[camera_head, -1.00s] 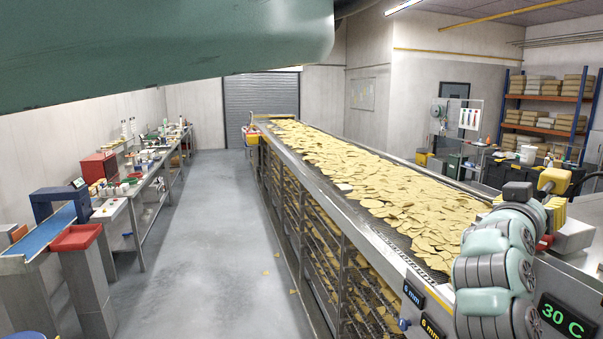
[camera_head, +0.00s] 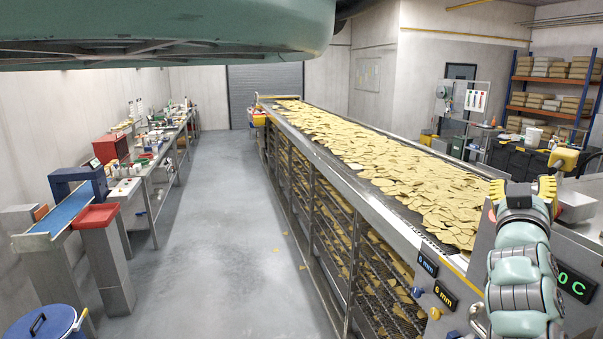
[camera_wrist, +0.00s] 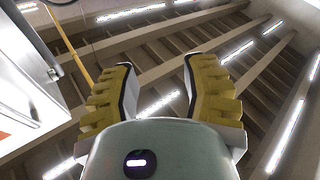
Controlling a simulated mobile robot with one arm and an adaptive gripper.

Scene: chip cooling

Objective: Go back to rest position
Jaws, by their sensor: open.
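My gripper (camera_head: 522,190) is at the right of the head view, at the end of my green and grey arm, in front of the cooling conveyor's near end. Its two yellow ribbed fingers stand apart. In the wrist view my gripper (camera_wrist: 157,85) is open with nothing between the fingers. It points up toward the ceiling (camera_wrist: 160,40) with its beams and light strips.
The conveyor (camera_head: 330,170) carries many chips (camera_head: 400,170) and runs away down the room. A workbench (camera_head: 160,165) stands at the left, with a blue bin (camera_head: 45,325) nearer. The grey floor (camera_head: 215,230) between them is clear, apart from a few fallen chips.

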